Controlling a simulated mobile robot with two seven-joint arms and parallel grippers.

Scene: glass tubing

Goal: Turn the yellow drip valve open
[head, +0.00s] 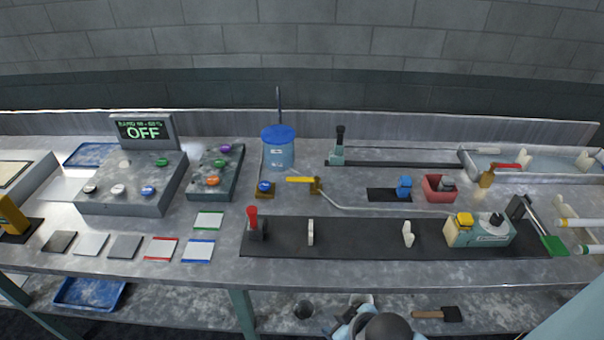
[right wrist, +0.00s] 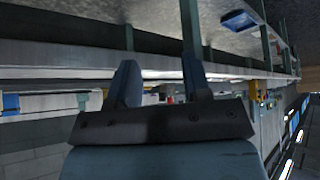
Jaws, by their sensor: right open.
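The yellow drip valve (head: 300,180) has a flat yellow lever pointing left from a brass body, from which a thin pipe runs right. It stands behind the long dark mat, right of the blue-lidded bucket (head: 278,148). My right gripper (head: 352,308) is low at the bottom of the head view, below the bench's front edge and well apart from the valve. In the right wrist view its two fingers (right wrist: 160,84) are spread with nothing between them. I cannot make out the valve in that view. My left gripper is not in view.
The dark mat (head: 360,235) holds a red lever (head: 252,218), white holders and a burner unit (head: 480,230). A control box (head: 140,185) reading OFF stands left. A blue valve knob (head: 265,187) sits left of the yellow lever. A brush (head: 440,314) lies on the lower shelf.

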